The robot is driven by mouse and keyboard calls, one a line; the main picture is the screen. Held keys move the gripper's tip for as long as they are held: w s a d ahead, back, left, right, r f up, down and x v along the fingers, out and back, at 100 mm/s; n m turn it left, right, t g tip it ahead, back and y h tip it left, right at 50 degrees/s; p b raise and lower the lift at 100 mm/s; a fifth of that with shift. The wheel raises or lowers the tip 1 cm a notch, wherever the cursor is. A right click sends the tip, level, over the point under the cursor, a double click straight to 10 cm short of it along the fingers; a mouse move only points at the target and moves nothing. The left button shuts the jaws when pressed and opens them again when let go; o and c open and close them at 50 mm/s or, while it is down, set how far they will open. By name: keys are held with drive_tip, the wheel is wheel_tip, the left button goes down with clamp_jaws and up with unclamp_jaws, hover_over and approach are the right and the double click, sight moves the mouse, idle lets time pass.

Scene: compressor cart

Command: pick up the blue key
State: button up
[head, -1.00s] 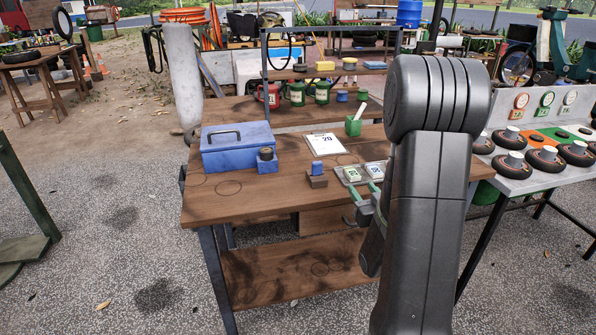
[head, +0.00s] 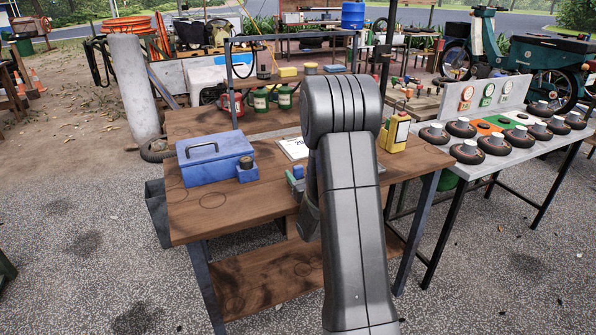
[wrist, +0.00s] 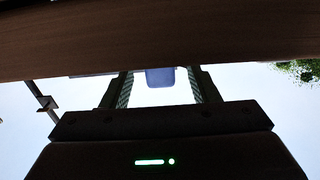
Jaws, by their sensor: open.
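The blue key (head: 298,172) shows as a small blue piece on the workbench, just left of my arm in the head view. In the wrist view a rounded blue piece (wrist: 160,77), seemingly the key, shows between the two finger outlines, against the bright sky and partly cut off by a dark wooden surface. My gripper (wrist: 160,92) is open, with a finger on each side of that piece. Whether either finger touches it I cannot tell.
A blue toolbox (head: 215,158) stands on the left of the wooden workbench (head: 245,209). A clipboard (head: 291,148) lies behind the key. A yellow can (head: 395,131) stands at the right. The bench's front left is clear. A grey table (head: 505,160) with several dark round pieces stands to the right.

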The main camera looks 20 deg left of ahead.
drive_tip(key=shift+x, duration=1.1)
drive_tip(key=c, duration=1)
drive_tip(key=shift+c, duration=0.2)
